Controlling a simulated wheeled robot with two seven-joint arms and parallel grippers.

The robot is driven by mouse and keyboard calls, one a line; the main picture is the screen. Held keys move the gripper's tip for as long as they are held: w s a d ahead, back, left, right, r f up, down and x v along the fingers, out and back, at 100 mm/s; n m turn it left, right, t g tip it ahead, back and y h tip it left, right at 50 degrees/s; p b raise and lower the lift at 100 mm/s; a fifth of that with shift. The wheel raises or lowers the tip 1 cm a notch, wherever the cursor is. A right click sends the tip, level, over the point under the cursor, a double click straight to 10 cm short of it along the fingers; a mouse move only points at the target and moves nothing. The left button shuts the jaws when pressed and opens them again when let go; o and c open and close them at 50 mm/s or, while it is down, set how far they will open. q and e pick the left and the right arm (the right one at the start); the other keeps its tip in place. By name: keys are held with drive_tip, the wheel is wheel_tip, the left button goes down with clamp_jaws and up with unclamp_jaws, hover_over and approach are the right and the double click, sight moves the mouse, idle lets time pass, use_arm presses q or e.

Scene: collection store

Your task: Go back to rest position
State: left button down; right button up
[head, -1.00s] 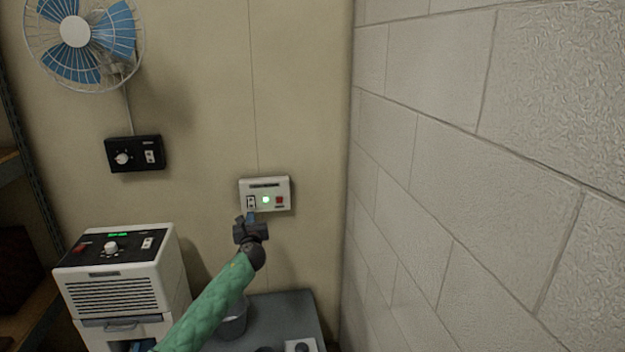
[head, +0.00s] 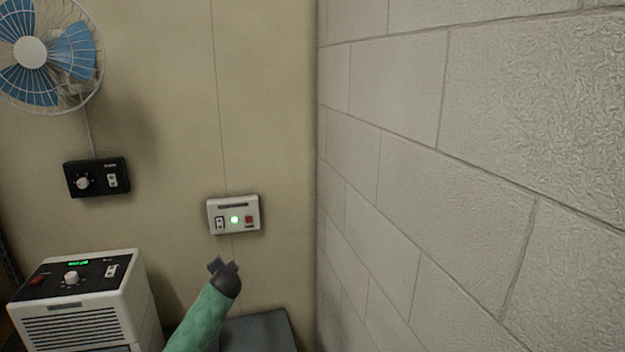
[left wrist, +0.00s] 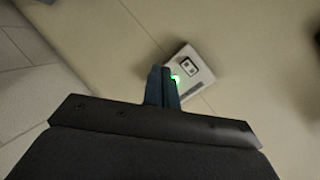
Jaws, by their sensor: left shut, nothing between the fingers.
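My left gripper (head: 222,264) is in the head view, on its green-sleeved arm, just below the white wall switch box and apart from it. In the left wrist view its fingers (left wrist: 162,86) are together with nothing between them. The white box (head: 233,215) has a rocker switch, a lit green lamp and a red button. It also shows in the left wrist view (left wrist: 198,72), partly hidden behind the fingers. My right gripper is in neither view.
A blue-bladed fan (head: 30,52) and its black control box (head: 97,178) are on the wall at left. A white machine (head: 85,300) stands below. A grey table (head: 258,332) is under the arm. A block wall (head: 450,180) closes the right side.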

use_arm(q)
drive_tip(key=s+d+f+n+g+h, duration=0.1)
drive_tip(key=s+d+f+n+g, duration=0.15)
drive_tip(key=s+f, duration=0.7)
drive_tip(key=s+d+f+n+g+h, duration=0.1)
drive_tip(key=s+d+f+g+h, duration=0.15)
drive_tip(key=s+f, duration=0.75)
drive_tip(key=s+d+f+n+g+h, duration=0.1)
drive_tip(key=s+d+f, duration=0.3)
drive_tip(key=s+f, duration=0.55)
drive_tip(key=s+d+f+g, duration=0.1)
drive_tip(key=s+f+g, duration=0.1)
drive_tip(key=s+f, duration=0.5)
drive_tip(key=s+f+n+g, duration=0.1)
drive_tip(key=s+f, duration=0.6)
drive_tip(key=s, duration=1.1)
drive_tip(key=s+d+f+g, duration=0.1)
drive_tip(key=s+f+g, duration=0.1)
drive_tip(key=s+f, duration=0.5)
drive_tip(key=s, duration=0.5)
drive_tip(key=shift+s+d+f+g, duration=0.15)
drive_tip(key=shift+d+f+g, duration=0.1)
drive_tip(key=shift+d+g, duration=0.15)
drive_tip(key=shift+n+h, duration=0.25)
